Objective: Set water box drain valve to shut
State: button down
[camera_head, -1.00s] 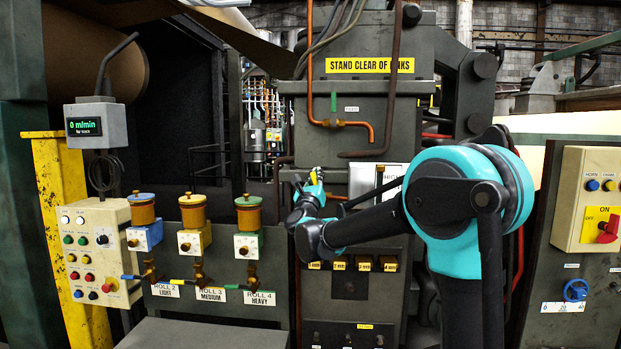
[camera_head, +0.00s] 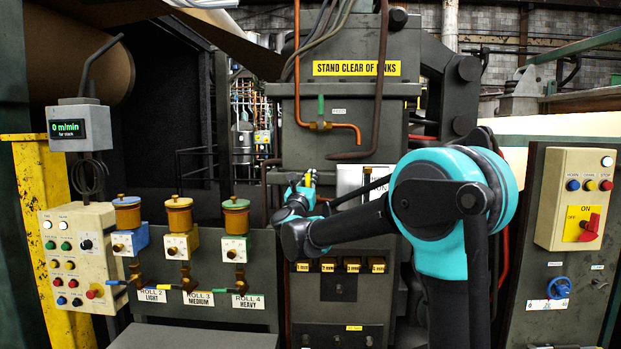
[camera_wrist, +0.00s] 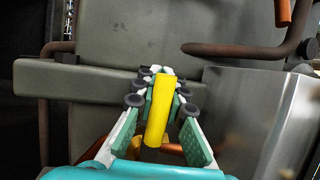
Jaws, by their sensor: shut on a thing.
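In the wrist view a smooth yellow cylindrical handle (camera_wrist: 159,108) lies between the green-and-white fingers of my gripper (camera_wrist: 158,88). The fingers are shut on it. In the head view my gripper (camera_head: 304,192) is in front of the dark machine, below the grey box with the warning sign, and a small bit of yellow (camera_head: 309,178) shows at its tip. The handle's far end and its mount are hidden, and I cannot read a label for it. A green lever (camera_head: 320,104) stands upright on a brass valve higher up on the copper pipe.
A bright metal panel (camera_wrist: 258,115) is close on the right of the fingers in the wrist view. A rusty pipe (camera_wrist: 235,50) runs above it. Left of my arm stand several lubricator pots (camera_head: 180,215). A switch cabinet (camera_head: 575,200) is at the right.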

jog(key=c, duration=1.5)
grip_release()
jog(key=shift+c, duration=0.2)
jog(key=shift+s, duration=0.1)
jog(key=v, duration=1.1)
jog(key=shift+s+f, duration=0.2)
jog(key=shift+s, duration=0.15)
jog(key=shift+a, duration=0.1)
